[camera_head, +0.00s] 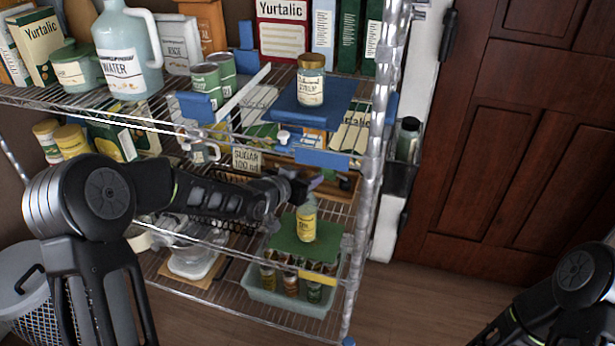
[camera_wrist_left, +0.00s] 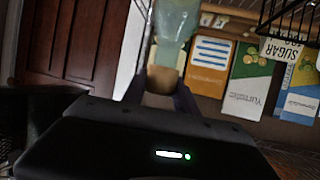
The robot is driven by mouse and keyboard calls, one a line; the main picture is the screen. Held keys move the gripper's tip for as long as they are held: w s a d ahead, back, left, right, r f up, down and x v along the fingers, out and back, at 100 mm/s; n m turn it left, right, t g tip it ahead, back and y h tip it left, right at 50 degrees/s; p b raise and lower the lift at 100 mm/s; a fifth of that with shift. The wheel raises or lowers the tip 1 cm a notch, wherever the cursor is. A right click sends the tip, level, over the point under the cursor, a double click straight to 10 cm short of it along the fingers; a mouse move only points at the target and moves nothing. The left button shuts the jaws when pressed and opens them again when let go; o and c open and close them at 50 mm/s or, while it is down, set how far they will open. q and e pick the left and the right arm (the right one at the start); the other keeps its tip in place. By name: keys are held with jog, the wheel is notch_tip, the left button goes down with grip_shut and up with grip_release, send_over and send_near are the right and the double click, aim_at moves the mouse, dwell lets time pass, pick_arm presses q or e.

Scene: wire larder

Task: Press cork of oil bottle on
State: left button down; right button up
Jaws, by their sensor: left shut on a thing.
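The oil bottle (camera_head: 306,224), with a yellow label, stands upright on a green surface (camera_head: 285,240) on the lower wire shelf. My left gripper (camera_head: 304,186) is at the top of its neck, coming in from the left. In the left wrist view, which is upside down, the pale green bottle (camera_wrist_left: 177,22) lies just beyond the fingers. A tan cork (camera_wrist_left: 162,78) is between the fingers, in line with the bottle's mouth and seeming to meet it. I cannot tell how deep it sits. The right gripper is out of frame.
A sugar sign (camera_head: 247,160) and boxes stand behind. A blue stand (camera_head: 313,110) with a syrup jar (camera_head: 311,80) is above. A shelf post (camera_head: 368,200) stands close right of the bottle. A bin of jars (camera_head: 290,302) is below it. The floor (camera_head: 430,300) at right is free.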

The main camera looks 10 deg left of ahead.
pick_arm(q)
jog(key=shift+f, duration=0.2)
jog(key=c, duration=0.9)
grip_release()
jog(key=v, duration=0.7)
jog(key=shift+s+a+r+p, duration=0.1)
jog(key=shift+s+p, duration=0.2)
jog(key=shift+s, duration=0.05)
